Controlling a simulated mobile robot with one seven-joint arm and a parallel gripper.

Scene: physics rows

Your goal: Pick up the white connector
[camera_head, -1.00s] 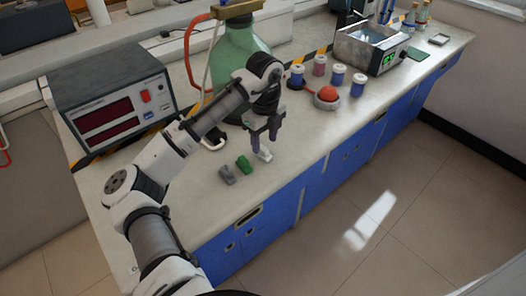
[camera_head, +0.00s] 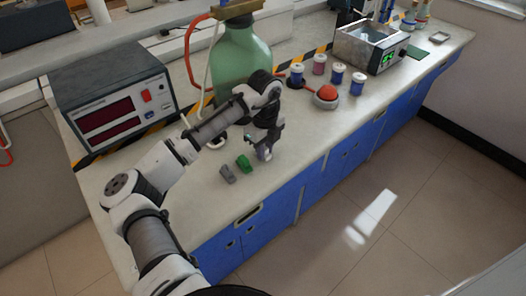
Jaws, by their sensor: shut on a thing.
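The white connector (camera_head: 266,154) is a small pale piece at the front of the worktop, right of a green connector (camera_head: 244,162) and a grey connector (camera_head: 228,173). My gripper (camera_head: 263,151) points down and is shut on the white connector. The fingers hide much of it. I cannot tell whether it touches the worktop or hangs just above it.
A large green bottle (camera_head: 240,60) stands behind my gripper. A red button (camera_head: 327,93) and several capped jars (camera_head: 338,75) are to the right. A metal bath (camera_head: 368,47) is farther right and an instrument box (camera_head: 112,97) is left. The front worktop right of my gripper is clear.

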